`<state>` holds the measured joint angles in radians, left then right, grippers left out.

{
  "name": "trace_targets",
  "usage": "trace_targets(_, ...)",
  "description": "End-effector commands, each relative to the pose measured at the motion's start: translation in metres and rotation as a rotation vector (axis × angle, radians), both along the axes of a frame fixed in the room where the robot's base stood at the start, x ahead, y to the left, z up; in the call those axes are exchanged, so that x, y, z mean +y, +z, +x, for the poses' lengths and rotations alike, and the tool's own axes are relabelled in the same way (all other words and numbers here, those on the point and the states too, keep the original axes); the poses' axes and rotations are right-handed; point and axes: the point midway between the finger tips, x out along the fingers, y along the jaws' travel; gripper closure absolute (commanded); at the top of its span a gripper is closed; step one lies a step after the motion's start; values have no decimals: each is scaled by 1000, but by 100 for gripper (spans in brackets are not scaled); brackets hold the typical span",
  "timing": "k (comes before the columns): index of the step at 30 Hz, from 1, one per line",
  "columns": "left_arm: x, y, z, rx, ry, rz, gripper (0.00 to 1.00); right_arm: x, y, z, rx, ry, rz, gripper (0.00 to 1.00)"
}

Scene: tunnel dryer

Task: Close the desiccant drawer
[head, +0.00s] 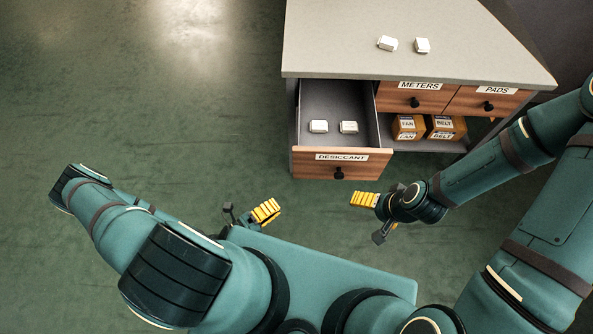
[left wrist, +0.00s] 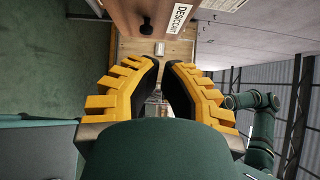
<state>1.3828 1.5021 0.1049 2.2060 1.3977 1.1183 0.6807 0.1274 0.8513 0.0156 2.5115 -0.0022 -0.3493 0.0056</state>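The desiccant drawer (head: 329,161) stands pulled out from the left side of the cabinet in the head view, with a wooden front, a dark knob (head: 339,173) and a DESICCANT label.
The cabinet top (head: 400,55) carries two white blocks (head: 388,43) (head: 422,45). The METERS (head: 427,101) and PADS (head: 485,105) drawers are shut. FAN (head: 408,127) and BELT (head: 446,127) boxes sit on a shelf below. Green floor (head: 150,110) left of the cabinet is clear.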

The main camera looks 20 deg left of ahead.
Motion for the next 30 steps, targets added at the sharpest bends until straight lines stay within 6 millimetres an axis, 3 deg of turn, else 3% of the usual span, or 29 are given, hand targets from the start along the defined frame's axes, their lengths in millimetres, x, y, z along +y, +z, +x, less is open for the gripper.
trace_targets(3, 11, -7, 3, 30, 92, -43, 100, 0, -2, -1, 2, 2, 0, 11)
trace_targets(8, 7, -7, 14, 32, 104, -50, 100, 0, -2, -1, 2, 2, 0, 11)
trace_targets(22, -36, -7, 91, 30, 98, -48, 100, 0, -9, 1, -2, 0, 0, 11)
trace_targets(30, -26, -7, 122, 29, 98, -43, 100, 0, -16, 2, -5, -1, -1, 11)
